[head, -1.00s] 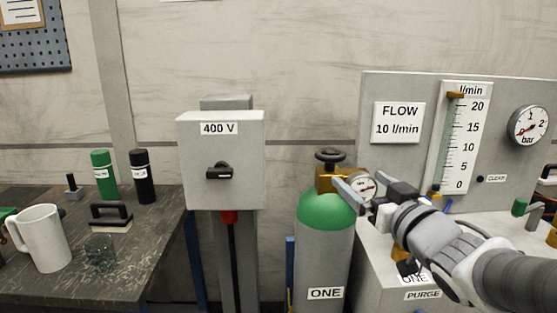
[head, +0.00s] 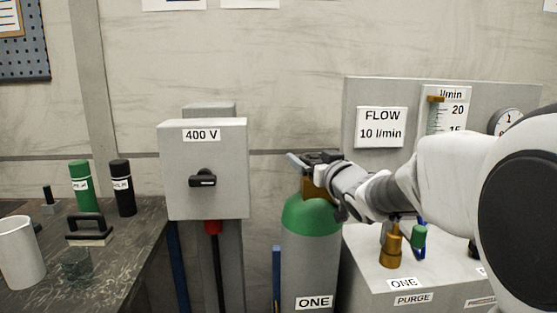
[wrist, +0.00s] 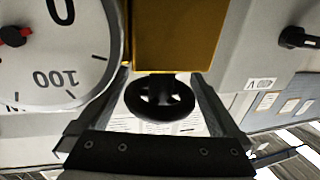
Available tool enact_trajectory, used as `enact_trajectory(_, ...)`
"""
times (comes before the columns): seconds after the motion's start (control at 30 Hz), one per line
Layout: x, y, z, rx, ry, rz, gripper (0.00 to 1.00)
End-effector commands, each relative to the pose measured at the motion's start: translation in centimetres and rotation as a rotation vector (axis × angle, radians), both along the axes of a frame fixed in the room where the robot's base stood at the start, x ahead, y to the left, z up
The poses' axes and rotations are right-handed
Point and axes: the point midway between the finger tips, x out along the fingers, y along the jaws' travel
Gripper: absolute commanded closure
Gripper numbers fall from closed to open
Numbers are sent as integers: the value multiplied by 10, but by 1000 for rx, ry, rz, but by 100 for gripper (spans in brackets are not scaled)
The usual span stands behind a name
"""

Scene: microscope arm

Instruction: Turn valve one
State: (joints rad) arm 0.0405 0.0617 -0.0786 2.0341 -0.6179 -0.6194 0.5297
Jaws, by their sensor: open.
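The gas cylinder labelled ONE (head: 310,255) stands upright, grey with a green shoulder and a brass valve block (head: 312,187) on top. In the wrist view the black valve handwheel (wrist: 160,97) lies between the two open fingers of my gripper (wrist: 163,100), with a gap on each side. The brass block (wrist: 182,35) and a round gauge (wrist: 55,45) show beyond the fingers. In the head view my gripper (head: 305,160) is at the top of the cylinder, and it and my arm hide most of the handwheel and the gauge.
A grey 400 V box (head: 204,168) with a black knob stands left of the cylinder. The bench (head: 130,235) at left holds a white mug (head: 20,252) and bottles. Right of the cylinder is a console (head: 440,290) with brass fittings and a FLOW panel, partly behind my arm.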

Motion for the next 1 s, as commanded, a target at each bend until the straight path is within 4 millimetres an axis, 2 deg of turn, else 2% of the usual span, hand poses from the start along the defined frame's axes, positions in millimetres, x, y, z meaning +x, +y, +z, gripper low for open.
enact_trajectory(0.37,7,2,0,0,0,0,0)
enact_trajectory(0.47,7,2,0,0,0,0,14)
enact_trajectory(0.77,6,2,0,0,0,0,68)
enact_trajectory(1.0,8,1,4,-4,0,35,68)
